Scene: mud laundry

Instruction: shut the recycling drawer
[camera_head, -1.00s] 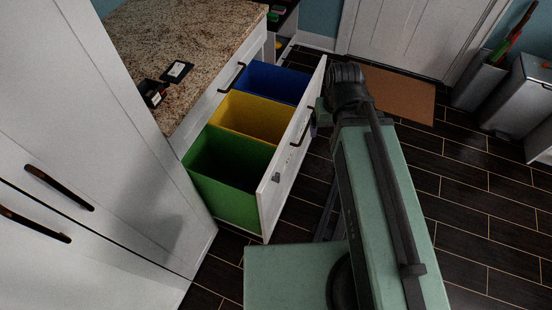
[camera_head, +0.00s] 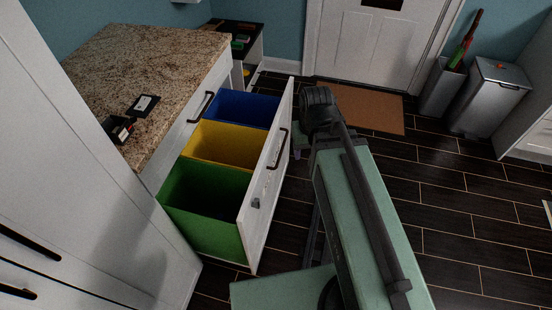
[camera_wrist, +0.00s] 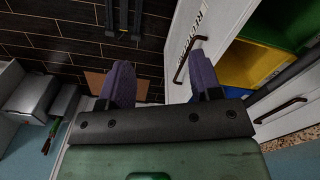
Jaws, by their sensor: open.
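The recycling drawer (camera_head: 262,215) stands pulled out from the white cabinet under the granite counter. It holds a green bin (camera_head: 207,232), a yellow bin (camera_head: 222,145) and a blue bin (camera_head: 243,108). Its white front carries a dark bar handle (camera_head: 278,150), which also shows in the wrist view (camera_wrist: 185,60) beside lettering. My gripper (camera_wrist: 162,82) is open and empty, its two purple fingers apart. In the head view my arm hides most of the gripper.
The granite counter (camera_head: 150,60) bears small dark items (camera_head: 120,130). A tall white cabinet (camera_head: 70,160) stands at the left. A brown mat (camera_head: 360,108) lies before the white door. A metal bin (camera_head: 490,95) and a grey holder (camera_head: 438,90) stand at the far right. Dark floor is clear at right.

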